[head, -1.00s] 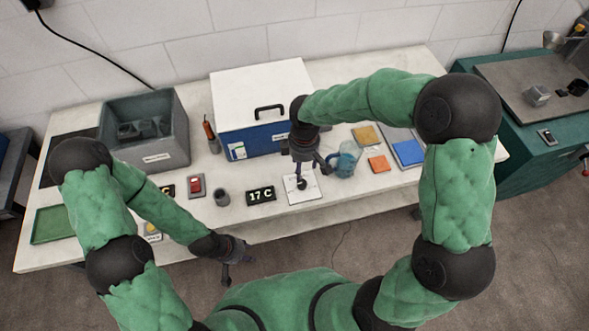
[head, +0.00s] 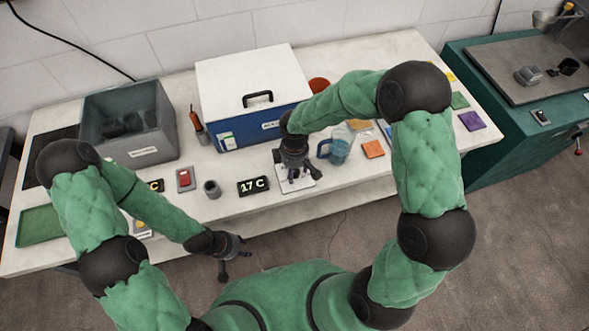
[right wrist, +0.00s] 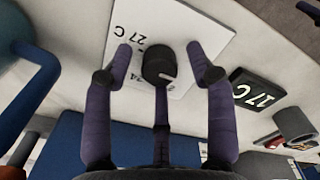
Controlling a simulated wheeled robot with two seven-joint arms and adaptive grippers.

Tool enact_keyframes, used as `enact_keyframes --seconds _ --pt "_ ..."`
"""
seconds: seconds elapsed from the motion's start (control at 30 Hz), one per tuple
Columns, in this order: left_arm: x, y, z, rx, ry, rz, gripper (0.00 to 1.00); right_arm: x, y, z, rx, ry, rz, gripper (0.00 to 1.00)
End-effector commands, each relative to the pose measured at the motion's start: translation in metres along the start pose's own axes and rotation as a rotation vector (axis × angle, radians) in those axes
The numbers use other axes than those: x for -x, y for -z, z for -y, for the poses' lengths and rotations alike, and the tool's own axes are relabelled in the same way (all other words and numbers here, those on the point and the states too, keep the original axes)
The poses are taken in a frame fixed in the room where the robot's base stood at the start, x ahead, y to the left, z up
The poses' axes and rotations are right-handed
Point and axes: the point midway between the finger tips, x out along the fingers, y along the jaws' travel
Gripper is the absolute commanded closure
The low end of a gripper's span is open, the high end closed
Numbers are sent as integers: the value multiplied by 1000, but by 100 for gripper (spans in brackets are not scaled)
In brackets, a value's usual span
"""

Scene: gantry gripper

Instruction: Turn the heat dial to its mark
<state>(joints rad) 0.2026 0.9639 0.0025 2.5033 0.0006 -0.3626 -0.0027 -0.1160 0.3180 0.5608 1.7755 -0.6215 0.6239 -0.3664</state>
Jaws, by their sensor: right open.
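The heat dial (right wrist: 158,66) is a round black knob with a white pointer, on a white plate (right wrist: 195,25) printed with "27 C" and another partly hidden label. In the head view the plate (head: 309,183) lies near the table's front edge. My right gripper (head: 296,178) is over it and mostly hides the dial. In the right wrist view its open fingers (right wrist: 162,62) stand around the dial, with visible gaps at left and right. A black display (head: 253,186) beside the plate reads "17 C". My left gripper (head: 234,262) is open and empty in front of the table.
A blue box with a white lid (head: 250,75) stands behind the plate. A blue jug (head: 340,146) is close to the right of my right gripper. A grey bin (head: 130,150) is further left.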

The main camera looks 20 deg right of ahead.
Motion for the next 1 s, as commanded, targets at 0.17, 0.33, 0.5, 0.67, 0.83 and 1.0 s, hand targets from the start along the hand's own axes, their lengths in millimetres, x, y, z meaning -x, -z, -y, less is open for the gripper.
enact_keyframes --seconds 0.17,0.33,0.5,0.67,0.83,1.0 --pt "0 0 0 0 0 0 60 0 0 0 0 0 0 44" --pt "0 0 0 0 0 0 60 0 0 0 0 0 0 86" --pt "0 0 0 0 0 0 60 0 0 0 0 0 0 100" --pt "-1 0 0 0 0 0 60 0 0 0 -11 0 -1 100" --pt "-4 0 1 0 0 0 60 0 0 0 -64 -1 -1 100" --pt "-10 0 4 0 0 0 60 -1 1 -1 -168 -2 -2 100"
